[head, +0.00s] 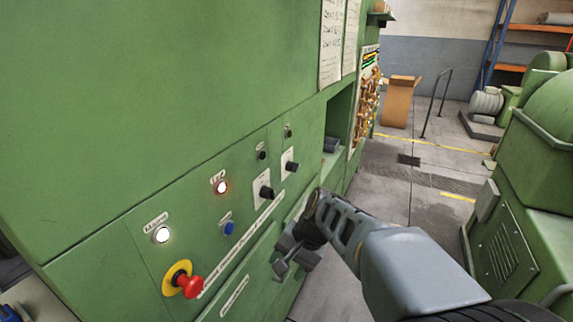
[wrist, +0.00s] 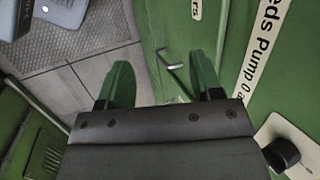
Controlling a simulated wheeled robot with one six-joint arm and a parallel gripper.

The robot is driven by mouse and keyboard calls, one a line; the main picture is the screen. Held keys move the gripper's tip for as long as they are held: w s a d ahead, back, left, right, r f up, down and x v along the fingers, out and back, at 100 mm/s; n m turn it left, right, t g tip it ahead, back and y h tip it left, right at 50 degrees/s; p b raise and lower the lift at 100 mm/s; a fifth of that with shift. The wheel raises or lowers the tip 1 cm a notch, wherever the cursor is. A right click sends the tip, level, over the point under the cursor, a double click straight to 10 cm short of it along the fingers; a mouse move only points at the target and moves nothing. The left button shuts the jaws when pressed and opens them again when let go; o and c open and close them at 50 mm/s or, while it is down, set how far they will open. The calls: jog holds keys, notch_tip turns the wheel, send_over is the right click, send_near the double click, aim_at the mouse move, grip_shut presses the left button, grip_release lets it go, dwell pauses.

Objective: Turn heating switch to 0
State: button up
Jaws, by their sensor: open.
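Two black rotary switches on white plates sit on the green cabinet panel, a nearer one (head: 266,191) and a farther one (head: 290,166). Their small labels are too small to read, so I cannot tell which is the heating switch or where either points. My gripper (head: 292,264) is in front of the panel, below and apart from both switches. In the wrist view its two fingers (wrist: 160,78) are spread with nothing between them. One black knob on a white plate (wrist: 282,153) shows at the lower right of the wrist view, beside the gripper body and outside the fingers.
A metal handle (wrist: 171,60) shows beyond the fingers. Green machinery (head: 540,170) stands at right, past open floor.

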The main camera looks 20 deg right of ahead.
jog(key=w+d+r+m+t+y+p, duration=0.2)
jog(key=w+d+r+m+y, duration=0.25)
jog(key=w+m, duration=0.3)
jog(key=m+t+y+p, duration=0.2)
jog(key=m+t+y, duration=0.1)
jog(key=m+t, duration=0.85)
send_near(293, 167)
jog(key=w+a+m+g+p, duration=0.1)
jog(key=w+a+p, duration=0.2)
jog(key=w, duration=0.4)
jog(key=shift+w+a+r, duration=0.15)
jog(key=shift+w+a, duration=0.1)
jog(key=shift+a, duration=0.5)
jog(key=shift+g+h, duration=0.25)
jog(key=shift+c, duration=0.3)
jog(key=c, duration=0.8)
jog(key=shift+c, duration=0.2)
